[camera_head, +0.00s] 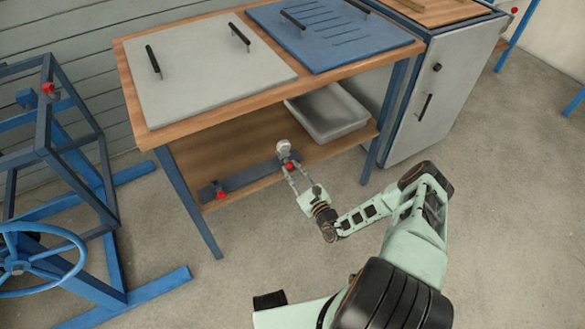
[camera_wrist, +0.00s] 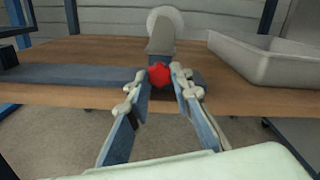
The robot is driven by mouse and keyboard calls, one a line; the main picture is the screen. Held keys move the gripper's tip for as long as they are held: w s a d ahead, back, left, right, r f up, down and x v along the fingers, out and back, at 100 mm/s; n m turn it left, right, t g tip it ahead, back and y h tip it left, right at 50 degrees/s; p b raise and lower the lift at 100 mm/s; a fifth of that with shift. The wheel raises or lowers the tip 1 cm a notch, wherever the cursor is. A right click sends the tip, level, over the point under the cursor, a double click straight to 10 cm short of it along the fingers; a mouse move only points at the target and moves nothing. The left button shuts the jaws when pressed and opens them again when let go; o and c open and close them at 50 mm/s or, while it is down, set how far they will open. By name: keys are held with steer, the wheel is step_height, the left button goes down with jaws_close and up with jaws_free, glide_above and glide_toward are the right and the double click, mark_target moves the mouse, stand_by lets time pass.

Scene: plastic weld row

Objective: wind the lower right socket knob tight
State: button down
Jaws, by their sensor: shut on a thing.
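The lower right socket knob (camera_head: 289,165) is a small red knob at the right end of a dark blue-grey bar (camera_head: 250,178) on the workbench's lower shelf. It also shows in the wrist view (camera_wrist: 159,75), in the middle. My gripper (camera_head: 289,168) reaches in from the front right. Its two fingertips (camera_wrist: 159,80) stand on either side of the red knob, shut on it. A grey upright piece with a round whitish disc (camera_head: 283,148) rises just behind the knob. The fingers hide the knob's sides.
A second red knob (camera_head: 221,195) sits at the bar's left end. A grey tray (camera_head: 327,112) stands on the shelf to the right. The wooden bench top (camera_head: 150,135) lies above. A blue frame with a handwheel (camera_head: 17,264) stands at left. The floor in front is clear.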

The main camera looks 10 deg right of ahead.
steer(key=shift+n, duration=0.9)
steer(key=c, duration=1.7)
jaws_free()
